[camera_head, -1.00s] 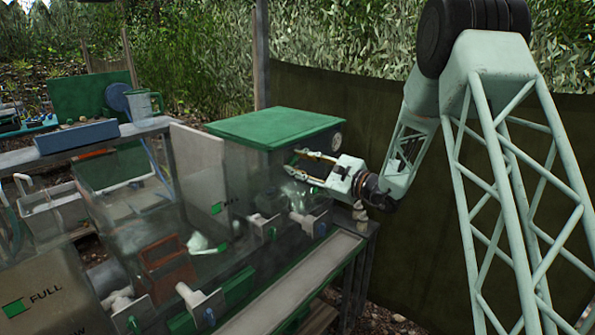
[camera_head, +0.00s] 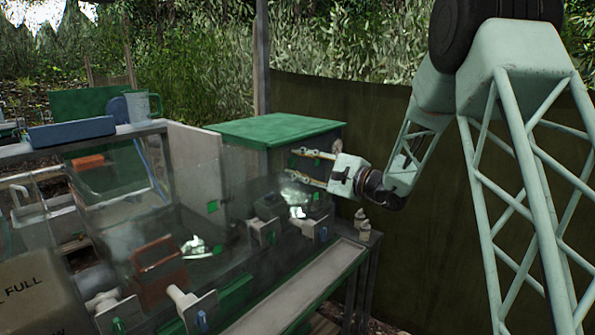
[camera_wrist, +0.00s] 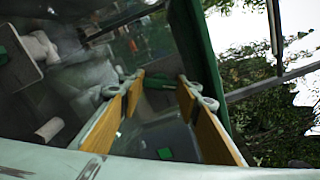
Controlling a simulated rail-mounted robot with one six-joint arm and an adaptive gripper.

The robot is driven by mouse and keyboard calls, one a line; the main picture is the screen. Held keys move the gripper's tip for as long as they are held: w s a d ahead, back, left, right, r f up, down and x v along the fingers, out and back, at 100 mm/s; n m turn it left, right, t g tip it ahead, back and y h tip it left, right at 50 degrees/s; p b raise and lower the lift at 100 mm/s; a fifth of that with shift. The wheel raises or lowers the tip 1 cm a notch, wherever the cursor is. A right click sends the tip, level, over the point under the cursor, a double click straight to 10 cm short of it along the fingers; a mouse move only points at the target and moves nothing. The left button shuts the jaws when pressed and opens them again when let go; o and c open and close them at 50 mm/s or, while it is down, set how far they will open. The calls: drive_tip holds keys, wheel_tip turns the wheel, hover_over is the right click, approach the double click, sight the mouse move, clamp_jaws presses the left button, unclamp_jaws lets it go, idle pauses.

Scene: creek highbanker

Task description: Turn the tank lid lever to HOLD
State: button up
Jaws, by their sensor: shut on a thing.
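The tank (camera_head: 237,172) has a flat green lid (camera_head: 275,130) at the middle of the head view. My gripper (camera_head: 300,168) reaches in from the right at the tank's clear front side, just below the lid's edge. Its two fingers stand apart, one above the other. In the wrist view my gripper (camera_wrist: 160,88) has orange-padded fingers with a dark green piece (camera_wrist: 160,84) spanning the gap at their tips. I take this piece to be the tank lid lever; its HOLD mark cannot be read. The green lid edge (camera_wrist: 196,60) runs close beside the fingers.
A clear-walled trough with valve handles (camera_head: 262,230) and a pale front ledge (camera_head: 300,290) lies below and left of my gripper. A blue block (camera_head: 72,132) and a grey mug (camera_head: 142,105) stand at the left. A dark cloth screen (camera_head: 440,240) hangs behind.

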drive_tip(key=shift+n+b, duration=1.2)
drive_tip(key=shift+n, duration=1.6)
drive_tip(key=o, duration=0.8)
drive_tip(key=shift+o, duration=0.2)
drive_tip(key=v, duration=1.2)
drive_tip(key=shift+s, duration=0.1)
